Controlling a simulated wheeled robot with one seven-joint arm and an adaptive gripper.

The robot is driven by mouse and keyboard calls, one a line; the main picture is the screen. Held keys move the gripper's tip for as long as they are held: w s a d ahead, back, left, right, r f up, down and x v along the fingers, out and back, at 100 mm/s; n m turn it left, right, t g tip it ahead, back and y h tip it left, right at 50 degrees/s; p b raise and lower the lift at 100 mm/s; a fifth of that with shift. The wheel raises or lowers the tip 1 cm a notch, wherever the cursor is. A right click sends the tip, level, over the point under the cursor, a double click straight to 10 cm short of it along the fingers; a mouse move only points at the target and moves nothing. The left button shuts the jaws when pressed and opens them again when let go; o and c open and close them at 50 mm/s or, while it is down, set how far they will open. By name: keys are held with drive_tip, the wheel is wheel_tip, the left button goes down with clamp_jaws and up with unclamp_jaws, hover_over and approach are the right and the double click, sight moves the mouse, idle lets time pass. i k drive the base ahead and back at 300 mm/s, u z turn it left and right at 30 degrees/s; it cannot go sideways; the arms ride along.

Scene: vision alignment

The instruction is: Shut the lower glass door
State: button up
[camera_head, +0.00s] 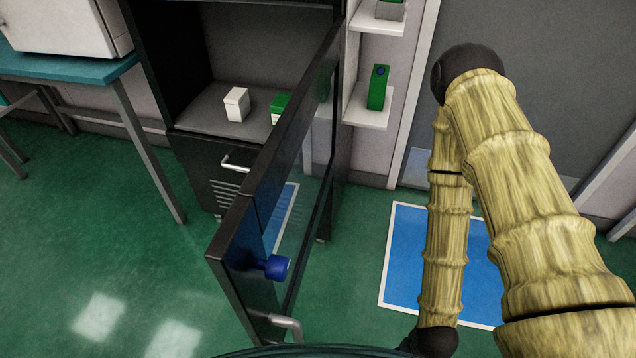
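The glass door (312,165) has a dark frame and stands wide open, swung out from the dark cabinet (165,60) toward me. A blue knob (277,267) sticks out near its free end, and a pale metal handle (285,322) shows lower down at the bottom of the picture. My arm, in a yellowish wood-like cover, is on the right and bends down toward the bottom edge. It stands apart from the door in the picture. My gripper is not visible; the arm runs out of the picture at the bottom.
A white box (236,104) and a green box (280,106) stand on the cabinet shelf. A drawer (228,180) with a metal handle is below. A teal table (75,68) stands left. Small wall shelves (366,114) hold green boxes. The green floor left of the door is clear.

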sight(277, 208)
drive_tip(key=z, duration=1.15)
drive_tip(key=k, duration=1.2)
drive_tip(key=u, duration=1.2)
